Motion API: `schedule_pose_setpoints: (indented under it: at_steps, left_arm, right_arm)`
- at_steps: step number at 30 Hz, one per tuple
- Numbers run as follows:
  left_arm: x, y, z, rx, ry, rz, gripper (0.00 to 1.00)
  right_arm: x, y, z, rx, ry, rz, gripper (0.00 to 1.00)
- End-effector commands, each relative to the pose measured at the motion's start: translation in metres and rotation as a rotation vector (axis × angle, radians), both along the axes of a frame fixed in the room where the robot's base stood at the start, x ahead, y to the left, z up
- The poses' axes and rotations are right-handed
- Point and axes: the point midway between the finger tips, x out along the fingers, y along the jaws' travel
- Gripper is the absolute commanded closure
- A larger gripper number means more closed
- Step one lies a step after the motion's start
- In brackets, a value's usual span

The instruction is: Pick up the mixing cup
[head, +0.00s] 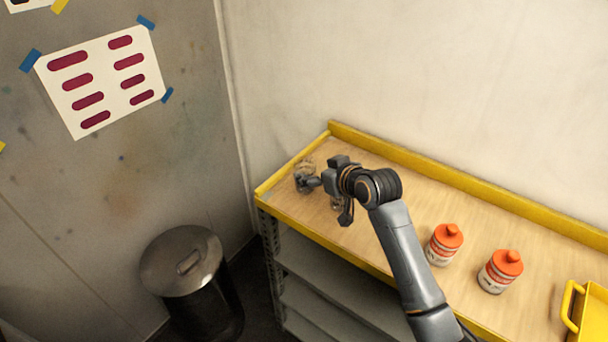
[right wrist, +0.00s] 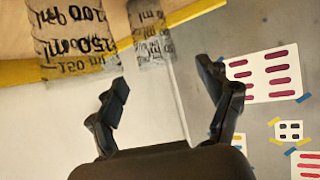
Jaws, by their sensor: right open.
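Two clear mixing cups with dark printed markings show in the right wrist view: a larger-looking one (right wrist: 75,45) at the upper left and a smaller-looking one (right wrist: 152,40) right of it. In the head view one clear cup (head: 305,165) stands at the bench's far left end, partly hidden by my right gripper. A bit of another clear thing (head: 334,204) shows under the gripper. My right gripper (head: 322,203) is open and empty, low over the bench; its two fingers also show apart in the right wrist view (right wrist: 165,92). My left gripper is out of view.
The wooden bench (head: 400,205) has a yellow raised edge. Two orange-capped bottles (head: 444,245) (head: 500,272) stand to the right, with a yellow tray (head: 593,315) beyond. A lidded metal bin (head: 185,265) stands on the floor at left. Bare bench top lies between gripper and bottles.

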Motion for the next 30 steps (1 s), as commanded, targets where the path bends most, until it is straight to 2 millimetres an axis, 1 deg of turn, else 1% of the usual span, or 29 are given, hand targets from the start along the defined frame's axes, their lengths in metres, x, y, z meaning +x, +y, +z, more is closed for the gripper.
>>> schedule_pose_setpoints:
  at_steps: [1, 3, 6, 7, 10, 13, 18, 28, 29, 30]
  left_arm:
    - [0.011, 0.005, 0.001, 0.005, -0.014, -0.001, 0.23]
    - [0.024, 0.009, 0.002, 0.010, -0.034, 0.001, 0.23]
    - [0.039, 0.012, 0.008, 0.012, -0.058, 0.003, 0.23]
    - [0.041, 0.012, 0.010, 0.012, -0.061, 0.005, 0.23]
    - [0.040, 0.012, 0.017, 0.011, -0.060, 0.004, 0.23]
    - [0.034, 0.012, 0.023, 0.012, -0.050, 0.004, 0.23]
    - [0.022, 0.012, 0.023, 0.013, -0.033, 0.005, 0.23]
    - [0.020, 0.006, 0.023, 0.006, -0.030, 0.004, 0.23]
    - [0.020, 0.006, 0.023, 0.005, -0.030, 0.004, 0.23]
    - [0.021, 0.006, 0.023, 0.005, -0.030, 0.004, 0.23]
  right_arm:
    - [0.002, 0.002, -0.001, 0.000, 0.000, 0.000, 0.21]
    - [0.004, 0.003, -0.002, -0.001, 0.000, 0.000, 0.21]
    - [0.008, 0.005, -0.003, 0.000, 0.001, 0.001, 0.21]
    - [0.010, 0.006, -0.004, 0.000, 0.002, 0.000, 0.21]
    - [0.020, 0.010, -0.008, 0.000, 0.002, 0.000, 0.21]
    - [0.030, 0.014, -0.013, 0.001, 0.003, 0.000, 0.21]
    - [0.041, 0.021, -0.022, 0.001, 0.001, 0.000, 0.21]
    - [0.044, 0.023, -0.026, 0.001, -0.001, 0.000, 0.21]
    - [0.044, 0.023, -0.026, 0.000, 0.000, 0.000, 0.25]
    - [0.044, 0.023, -0.026, 0.000, 0.000, 0.000, 0.33]
